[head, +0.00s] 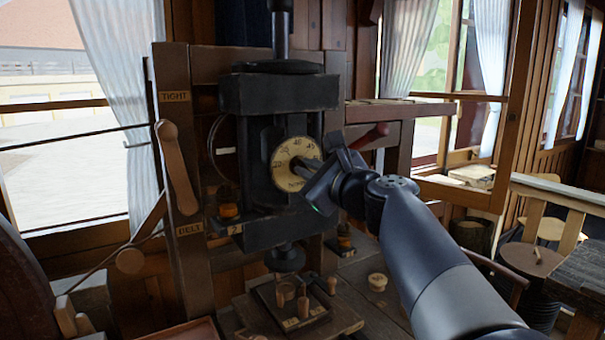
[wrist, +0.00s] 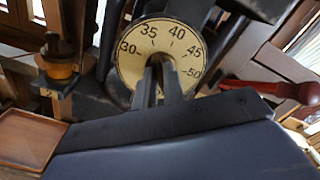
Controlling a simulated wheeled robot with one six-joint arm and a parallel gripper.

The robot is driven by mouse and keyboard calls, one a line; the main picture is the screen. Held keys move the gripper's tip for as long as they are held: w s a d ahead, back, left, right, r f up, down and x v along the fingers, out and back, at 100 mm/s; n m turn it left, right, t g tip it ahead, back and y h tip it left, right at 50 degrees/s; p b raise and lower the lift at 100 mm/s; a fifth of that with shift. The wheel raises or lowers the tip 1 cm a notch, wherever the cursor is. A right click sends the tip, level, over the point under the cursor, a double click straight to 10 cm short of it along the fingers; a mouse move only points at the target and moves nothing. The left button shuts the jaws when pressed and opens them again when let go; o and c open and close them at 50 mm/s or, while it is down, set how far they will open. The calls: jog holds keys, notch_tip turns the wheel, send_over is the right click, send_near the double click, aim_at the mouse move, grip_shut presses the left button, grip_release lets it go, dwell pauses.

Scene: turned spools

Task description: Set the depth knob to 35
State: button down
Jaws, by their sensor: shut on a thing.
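The depth dial (head: 284,177) is a round cream plate with dark numbers on the front of a black machine head. In the wrist view the dial (wrist: 130,66) reads 30, 35, 40, 45 and 50 around its upper half. My gripper (head: 312,168) reaches in from the right and is shut on the dark depth knob (wrist: 160,60) at the dial's centre. My fingers (wrist: 158,68) cover most of the knob and the lower part of the dial. I cannot make out a pointer, so the setting cannot be read.
A wooden lever (head: 177,167) stands on the left post between labels TIGHT and BELT. A red handle (head: 371,136) juts out close to the right of my gripper, also in the wrist view (wrist: 290,90). Small wooden pegs (head: 303,303) stand on the plate below. A wooden tray (wrist: 28,138) lies left.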

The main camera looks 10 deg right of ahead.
dwell(0.3)
jog(key=c, duration=1.5)
grip_release()
jog(key=b+v, duration=0.1)
jog(key=v, duration=0.9)
jog(key=shift+s+d, duration=0.15)
jog(key=shift+s, duration=0.25)
jog(key=shift+w, duration=0.15)
jog(key=p+x, duration=0.1)
jog(key=x, duration=0.9)
jog(key=shift+w, duration=0.3)
